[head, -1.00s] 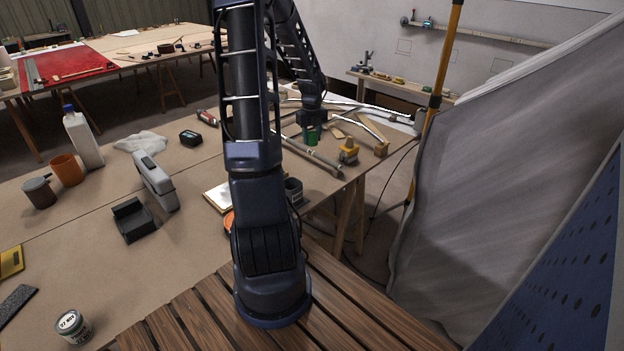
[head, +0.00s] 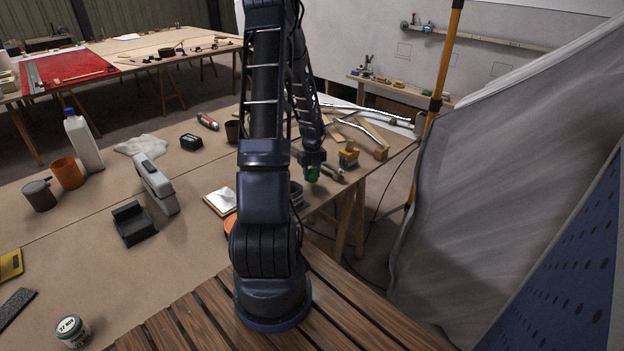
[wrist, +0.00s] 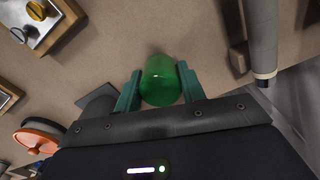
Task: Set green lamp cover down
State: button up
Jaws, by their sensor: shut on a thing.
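The green lamp cover (wrist: 161,80) is a translucent green dome, held between the two teal fingers of my gripper (wrist: 160,88) in the wrist view. My gripper is shut on it. In the head view the cover (head: 312,174) shows below my gripper (head: 312,166), near the right edge of the tan workbench (head: 100,235). I cannot tell whether the cover touches the bench top or hangs just above it.
A tube (wrist: 262,40) lies right of the gripper, with a yellow-topped block (head: 348,156) beyond. A plate with screws (wrist: 38,22) and an orange-rimmed round item (wrist: 36,138) lie to the left. A grey sheet (head: 500,180) hangs at right. Bare bench lies ahead of the fingers.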

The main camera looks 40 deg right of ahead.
jog(key=shift+f, duration=1.25)
jog(key=shift+f, duration=0.1)
jog(key=o, duration=0.9)
jog(key=shift+o, duration=0.2)
